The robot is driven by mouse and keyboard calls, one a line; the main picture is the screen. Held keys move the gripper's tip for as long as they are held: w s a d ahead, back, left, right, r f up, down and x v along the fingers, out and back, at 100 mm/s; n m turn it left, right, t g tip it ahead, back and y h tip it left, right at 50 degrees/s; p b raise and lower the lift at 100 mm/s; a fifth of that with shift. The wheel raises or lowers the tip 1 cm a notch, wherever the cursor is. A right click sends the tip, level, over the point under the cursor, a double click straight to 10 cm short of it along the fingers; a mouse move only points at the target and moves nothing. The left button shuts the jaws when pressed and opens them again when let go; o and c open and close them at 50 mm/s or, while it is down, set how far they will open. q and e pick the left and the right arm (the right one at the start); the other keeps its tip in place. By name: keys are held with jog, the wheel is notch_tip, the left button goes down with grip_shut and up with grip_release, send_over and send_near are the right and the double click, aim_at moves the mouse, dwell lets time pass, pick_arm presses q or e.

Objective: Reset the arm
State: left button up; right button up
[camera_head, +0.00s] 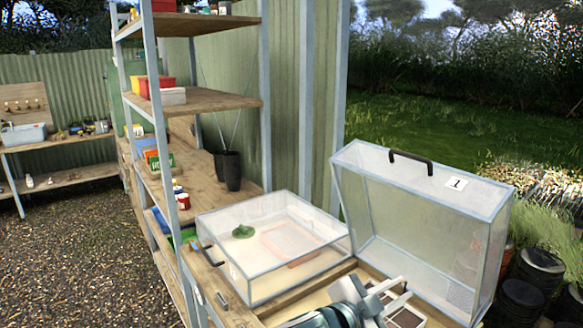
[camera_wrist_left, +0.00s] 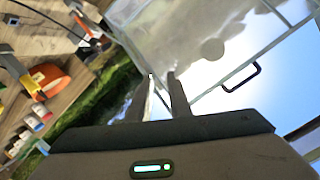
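My left gripper (camera_head: 393,296) comes in at the bottom middle of the head view, in front of the raised clear lid (camera_head: 420,215) marked 1. Its two pale fingers stand apart with nothing seen between them. In the left wrist view, my left gripper (camera_wrist_left: 162,80) also shows its fingers with a gap between them, pointing toward a clear panel and bright sky. My right gripper is in neither view.
A closed clear box (camera_head: 275,285) stands left of the raised lid, with a green item inside. A dark-celled tray (camera_head: 408,318) lies below my gripper. A metal-framed shelf (camera_head: 205,101) stands at left. Black pots (camera_head: 537,268) stand at right.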

pick_arm(q)
jog(key=s+a+f+n+y, duration=0.4)
jog(key=s+a+f+n, duration=0.1)
jog(key=a+f, duration=0.65)
jog(key=s+a+f+n+y, duration=0.3)
jog(key=s+a+f+n, duration=0.25)
jog(key=a+f, duration=0.55)
jog(key=s+a+f+n+g+y, duration=0.25)
jog(key=s+a+f, duration=0.25)
jog(key=s+a, duration=0.65)
jog(key=s+a+f+n+g+y, duration=0.2)
jog(key=s+a+f+g+y, duration=0.3)
jog(key=s+a, duration=0.6)
notch_tip(320, 180, down, 34)
jog(key=s+d+h+b, duration=0.2)
jog(key=b, duration=0.2)
jog(key=s+a+f+g+b, duration=0.1)
jog(key=s+a+f+b, duration=0.2)
jog(key=s+f, duration=1.5)
notch_tip(320, 180, down, 2)
jog(key=shift+a+f, duration=0.1)
jog(key=shift+a, duration=0.25)
